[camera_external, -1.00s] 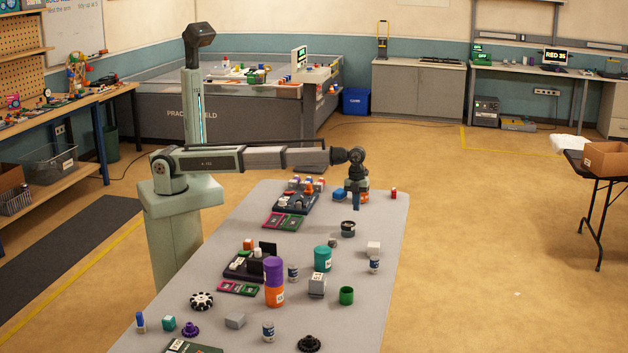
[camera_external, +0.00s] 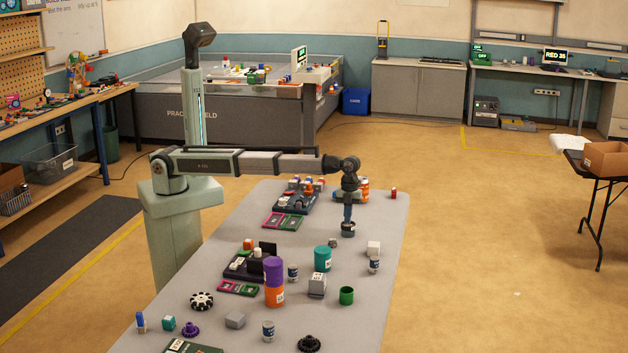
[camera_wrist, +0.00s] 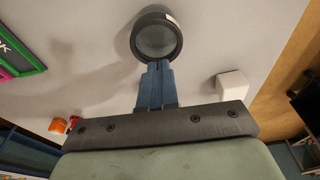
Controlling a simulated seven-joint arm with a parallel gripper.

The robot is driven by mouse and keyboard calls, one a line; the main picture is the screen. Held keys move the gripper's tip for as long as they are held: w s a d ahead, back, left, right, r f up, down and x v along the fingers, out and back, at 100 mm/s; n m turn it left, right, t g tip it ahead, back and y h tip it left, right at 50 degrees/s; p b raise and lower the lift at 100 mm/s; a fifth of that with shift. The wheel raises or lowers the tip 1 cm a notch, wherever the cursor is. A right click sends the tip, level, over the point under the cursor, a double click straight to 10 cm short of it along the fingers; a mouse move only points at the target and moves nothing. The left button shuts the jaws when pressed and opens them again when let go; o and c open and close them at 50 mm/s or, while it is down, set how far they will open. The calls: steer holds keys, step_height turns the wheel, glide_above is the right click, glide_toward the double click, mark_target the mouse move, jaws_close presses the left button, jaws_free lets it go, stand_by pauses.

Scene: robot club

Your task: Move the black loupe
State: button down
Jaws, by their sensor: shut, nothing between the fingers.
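The black loupe (camera_external: 348,231) stands on the grey table, right of the pink and green frames. In the wrist view it is a short dark ring with a grey lens and a small white label on its rim (camera_wrist: 174,18). My gripper (camera_external: 348,221) points down at the loupe, its blue fingers pressed together with nothing between them. In the wrist view the shut fingertips (camera_wrist: 156,63) overlap the loupe's near edge. I cannot tell whether they touch it. In the external view the fingers hide part of the loupe.
A white block (camera_external: 373,247) and a small grey piece (camera_external: 332,242) are near the loupe. A teal container (camera_external: 322,259) stands farther toward the camera. The pink and green frames (camera_external: 283,222) lie to the left. The table's right edge (camera_external: 404,235) is close, with bare tabletop before it.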

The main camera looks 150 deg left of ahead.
steer(key=shift+d+f, duration=0.1)
steer(key=shift+f, duration=0.7)
steer(key=shift+s+f, duration=0.1)
steer(key=s+a, duration=1.4)
steer(key=shift+s+a, duration=0.25)
steer(key=shift+s, duration=0.05)
steer(key=shift+w+a+r, duration=0.1)
steer(key=shift+w+r, duration=0.05)
steer(key=shift+r, duration=1.1)
step_height(320, 180, up, 12)
steer(key=s+a, duration=0.1)
steer(key=shift+s+a, duration=0.3)
steer(key=shift+s, duration=0.05)
